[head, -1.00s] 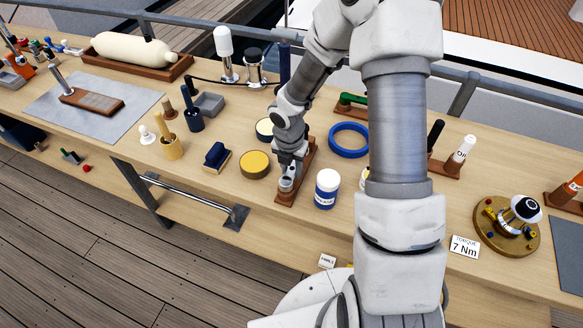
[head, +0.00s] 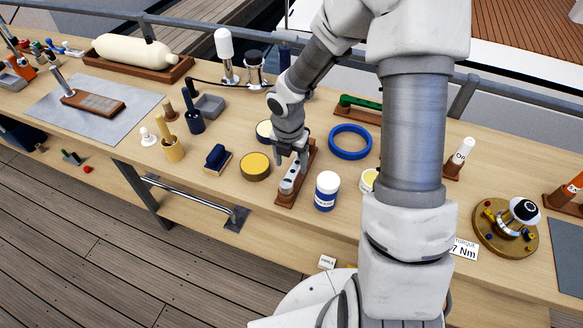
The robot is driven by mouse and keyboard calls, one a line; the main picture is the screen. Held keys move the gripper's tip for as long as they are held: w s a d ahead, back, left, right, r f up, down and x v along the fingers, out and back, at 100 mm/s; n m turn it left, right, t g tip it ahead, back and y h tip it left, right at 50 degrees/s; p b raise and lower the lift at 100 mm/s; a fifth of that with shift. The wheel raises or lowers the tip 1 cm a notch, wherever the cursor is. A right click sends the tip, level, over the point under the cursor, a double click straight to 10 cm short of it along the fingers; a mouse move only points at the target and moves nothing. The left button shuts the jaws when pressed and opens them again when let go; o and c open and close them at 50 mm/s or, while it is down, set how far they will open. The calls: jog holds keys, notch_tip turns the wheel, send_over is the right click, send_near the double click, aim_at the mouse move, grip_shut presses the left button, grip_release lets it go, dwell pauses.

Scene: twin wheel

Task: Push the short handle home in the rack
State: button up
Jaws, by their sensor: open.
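A narrow brown wooden rack (head: 311,158) lies on the bench, running from near front to back. Pale grey metal pieces (head: 289,183) stand at its front end; I cannot tell which part is the short handle or how deep it sits. My gripper (head: 291,164) is open and points down over the rack, just behind and above those pieces. Whether it touches anything is not clear. My wrist and fingers hide the rack's middle.
A white and blue jar (head: 326,191) stands close to the right of the rack, and a yellow-topped tin (head: 255,166) to its left. A blue ring (head: 350,142) lies behind right. My arm covers part of the bench on the right.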

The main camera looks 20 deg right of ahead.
notch_tip(320, 180, up, 12)
jog(key=s+p, duration=0.1)
jog(key=p, duration=0.1)
jog(key=shift+a+r, duration=0.2)
jog(key=shift+a, duration=0.2)
